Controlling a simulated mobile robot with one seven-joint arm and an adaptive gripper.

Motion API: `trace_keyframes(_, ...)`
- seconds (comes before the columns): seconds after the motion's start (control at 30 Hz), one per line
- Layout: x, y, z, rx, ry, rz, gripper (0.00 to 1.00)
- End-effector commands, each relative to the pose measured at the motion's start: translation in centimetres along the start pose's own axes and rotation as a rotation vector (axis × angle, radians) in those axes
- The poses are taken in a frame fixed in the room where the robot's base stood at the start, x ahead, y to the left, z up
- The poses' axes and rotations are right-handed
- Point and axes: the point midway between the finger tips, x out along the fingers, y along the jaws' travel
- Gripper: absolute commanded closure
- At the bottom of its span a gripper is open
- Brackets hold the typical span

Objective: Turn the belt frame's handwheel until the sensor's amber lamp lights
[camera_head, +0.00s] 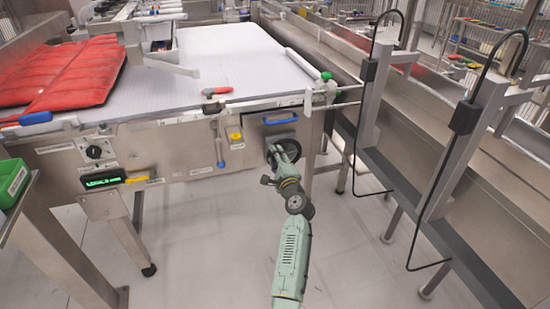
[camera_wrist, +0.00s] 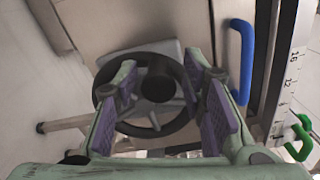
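The black handwheel (camera_head: 297,146) is mounted on the front of the steel belt frame (camera_head: 185,150), below a blue handle. My gripper (camera_head: 277,155) is in front of it and partly covers it. In the wrist view, the handwheel (camera_wrist: 157,85) shows its dark hub, spokes and rim between the two purple-padded fingers of my gripper (camera_wrist: 161,88). The fingers are spread apart on either side of the hub and overlap the rim. I cannot tell whether they touch it.
A blue bar handle (camera_wrist: 241,62) and a green lever (camera_wrist: 300,138) are near the wheel. A red bag (camera_head: 65,70) lies on the white belt (camera_head: 225,55). A green-lit display (camera_head: 102,180) is at left. Steel channels with cables stand at right. Floor is open in front.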

Motion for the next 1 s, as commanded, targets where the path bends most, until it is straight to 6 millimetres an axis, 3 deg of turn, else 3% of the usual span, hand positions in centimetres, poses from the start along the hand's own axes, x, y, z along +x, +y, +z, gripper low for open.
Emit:
trace_keyframes(0.23,-1.7,0.2,-0.1,0.0,0.001,0.002,0.63)
trace_keyframes(0.7,-10.7,0.1,-0.1,0.001,0.002,0.0,0.63)
trace_keyframes(1.0,-12.1,0.0,0.0,0.0,0.0,0.0,0.63)
